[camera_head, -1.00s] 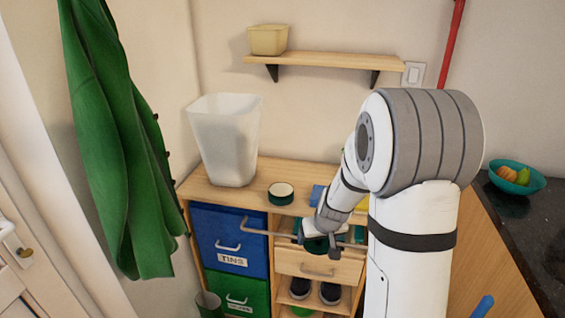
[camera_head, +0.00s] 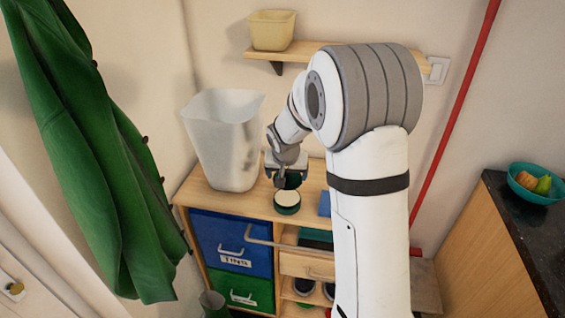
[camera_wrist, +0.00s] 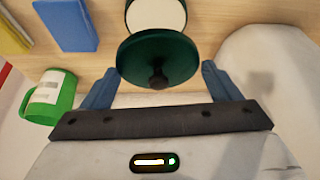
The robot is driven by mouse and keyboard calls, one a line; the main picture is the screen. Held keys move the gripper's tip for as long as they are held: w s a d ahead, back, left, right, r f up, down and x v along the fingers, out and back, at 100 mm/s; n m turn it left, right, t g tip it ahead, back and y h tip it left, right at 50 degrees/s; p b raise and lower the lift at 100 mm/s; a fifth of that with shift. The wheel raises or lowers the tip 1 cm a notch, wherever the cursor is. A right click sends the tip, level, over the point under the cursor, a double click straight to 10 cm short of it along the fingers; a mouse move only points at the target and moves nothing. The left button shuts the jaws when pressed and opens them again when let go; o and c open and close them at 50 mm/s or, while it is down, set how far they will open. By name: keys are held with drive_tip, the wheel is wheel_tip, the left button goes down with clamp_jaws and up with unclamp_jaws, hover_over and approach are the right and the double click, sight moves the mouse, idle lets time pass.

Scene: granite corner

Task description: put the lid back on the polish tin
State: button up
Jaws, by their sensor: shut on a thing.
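The polish tin (camera_head: 287,205) stands on the wooden cabinet top, uncovered, with its pale round top facing up. Part of it also shows at the top edge of the wrist view (camera_wrist: 160,14). My gripper (camera_head: 288,180) is just above and behind the tin in the head view. It is shut on the dark green lid (camera_wrist: 140,58), a round disc with a dark knob, which sits between the two blue-grey fingers in the wrist view. The lid (camera_head: 294,181) appears apart from the tin, partly overlapping it in the wrist view. The exact gap cannot be told.
A translucent bin (camera_head: 222,140) stands close left of my gripper. A blue block-like item (camera_wrist: 68,25) and a green mug (camera_wrist: 48,97) are nearby. Below are a blue drawer (camera_head: 205,230), a green drawer (camera_head: 255,290) and a wooden drawer (camera_head: 300,264). A shelf (camera_head: 330,57) hangs above.

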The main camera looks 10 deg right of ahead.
sight(287, 195)
drive_tip(key=shift+f+b, duration=1.75)
drive_tip(key=shift+f, duration=0.9)
drive_tip(key=shift+f+b, duration=0.5)
drive_tip(key=shift+b, duration=0.1)
drive_tip(key=shift+s+b, duration=0.1)
drive_tip(key=shift+b, duration=0.5)
drive_tip(key=shift+f+b, duration=0.15)
drive_tip(key=shift+b, duration=0.55)
idle(0.5)
drive_tip(key=o, duration=0.8)
drive_tip(key=shift+o, duration=0.2)
